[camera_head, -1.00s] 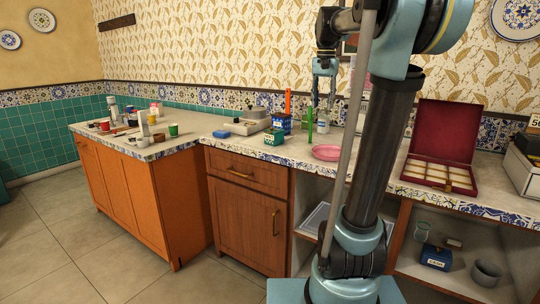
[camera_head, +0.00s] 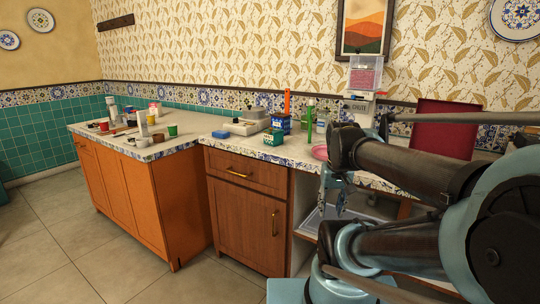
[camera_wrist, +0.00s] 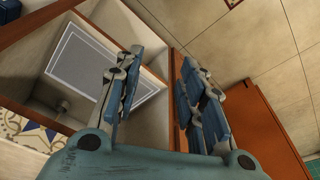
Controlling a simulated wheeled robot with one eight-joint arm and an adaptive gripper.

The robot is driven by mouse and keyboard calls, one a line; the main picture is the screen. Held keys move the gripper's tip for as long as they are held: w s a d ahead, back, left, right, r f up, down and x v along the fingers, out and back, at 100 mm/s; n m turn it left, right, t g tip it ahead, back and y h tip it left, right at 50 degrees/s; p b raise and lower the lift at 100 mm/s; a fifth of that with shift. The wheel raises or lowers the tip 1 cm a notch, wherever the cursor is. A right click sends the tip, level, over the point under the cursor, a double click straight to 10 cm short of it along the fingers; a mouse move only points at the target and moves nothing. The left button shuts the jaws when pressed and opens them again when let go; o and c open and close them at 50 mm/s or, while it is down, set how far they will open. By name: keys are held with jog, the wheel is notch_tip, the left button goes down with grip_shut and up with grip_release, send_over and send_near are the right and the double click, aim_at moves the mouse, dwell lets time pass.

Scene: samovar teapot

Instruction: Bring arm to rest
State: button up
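My gripper (camera_wrist: 158,95) shows in the wrist view with its two blue-padded fingers apart and nothing between them. In the head view my gripper (camera_head: 333,203) hangs low in front of the counter's open shelf, fingers pointing down, partly hidden by my own arm. My arm is folded across the right side of the head view. It hides most of the counter's right part.
The tiled counter (camera_head: 288,153) runs close behind my arm. The open shelf (camera_head: 311,215) lies behind my gripper. Floor at left is clear.

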jog(key=shift+n, duration=0.3)
jog(key=f, duration=0.1)
jog(key=s+f, duration=0.1)
jog(key=f, duration=0.1)
jog(key=s+f, duration=0.1)
jog(key=shift+s+a+f, duration=0.1)
jog(key=shift+s+f, duration=0.05)
jog(key=shift+s, duration=0.1)
dwell(0.3)
